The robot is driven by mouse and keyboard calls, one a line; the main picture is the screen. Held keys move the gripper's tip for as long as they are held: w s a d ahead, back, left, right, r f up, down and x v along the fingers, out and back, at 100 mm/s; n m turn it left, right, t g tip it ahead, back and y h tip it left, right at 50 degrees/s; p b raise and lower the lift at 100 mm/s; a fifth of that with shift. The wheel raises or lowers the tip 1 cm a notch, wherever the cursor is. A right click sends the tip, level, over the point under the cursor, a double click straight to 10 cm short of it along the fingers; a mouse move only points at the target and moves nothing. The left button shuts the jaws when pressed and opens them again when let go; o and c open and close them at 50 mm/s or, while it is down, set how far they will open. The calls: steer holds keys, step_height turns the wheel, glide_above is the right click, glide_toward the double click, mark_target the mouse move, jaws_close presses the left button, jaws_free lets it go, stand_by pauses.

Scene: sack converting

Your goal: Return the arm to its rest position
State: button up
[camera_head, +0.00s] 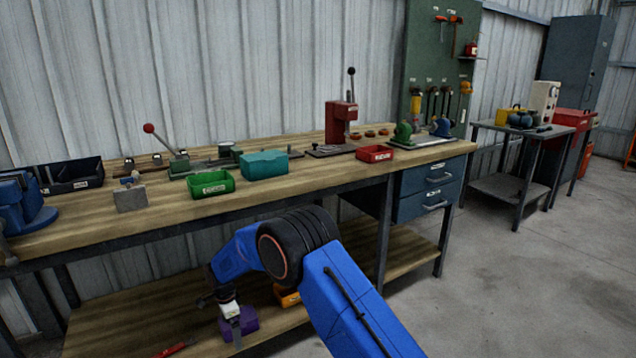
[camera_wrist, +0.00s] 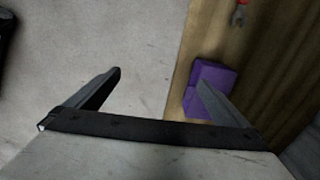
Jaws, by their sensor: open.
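My blue arm reaches forward from the bottom of the head view and bends down in front of the workbench (camera_head: 300,191). My gripper (camera_head: 232,318) hangs near the front edge of the lower shelf (camera_head: 130,318). In the wrist view my gripper (camera_wrist: 160,85) has its two fingers wide apart with nothing between them. A purple block-like object (camera_wrist: 205,90) lies on the shelf edge beside the right finger, which partly covers it. It also shows behind the gripper in the head view (camera_head: 246,324). I cannot tell whether the finger touches it.
An orange bin (camera_head: 287,296) and a red-handled tool (camera_head: 176,348) lie on the lower shelf. The benchtop holds a green bin (camera_head: 212,184), a teal box (camera_head: 264,164), a red press (camera_head: 340,118) and a blue vise (camera_head: 22,205). Concrete floor (camera_head: 540,270) is clear at right.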

steer(key=w+d+r+n, duration=0.1)
steer(key=w+d+r, duration=0.1)
steer(key=d+r, duration=0.85)
steer(key=s+d+r+n+t, duration=0.15)
steer(key=s+d+r, duration=0.25)
steer(key=d+r, duration=0.9)
steer(key=s+d+r+n+t, duration=0.1)
steer(key=s+d+r+n, duration=0.3)
steer(key=d+r, duration=0.8)
steer(key=s+d+r+n, duration=0.1)
steer(key=s+d+r, duration=0.2)
steer(key=s+d, duration=0.5)
steer(key=s+d+r+n, duration=0.1)
steer(key=s+d+r, duration=0.3)
steer(key=s+d, duration=0.4)
steer(key=s+d+f+n+t, duration=0.1)
steer(key=s+d, duration=0.3)
steer(key=s, duration=0.5)
steer(key=s+d+f+n+t, duration=0.1)
steer(key=s+d, duration=0.3)
steer(key=s, duration=0.6)
steer(key=shift+f+n, duration=0.45)
steer(key=shift+f, duration=0.45)
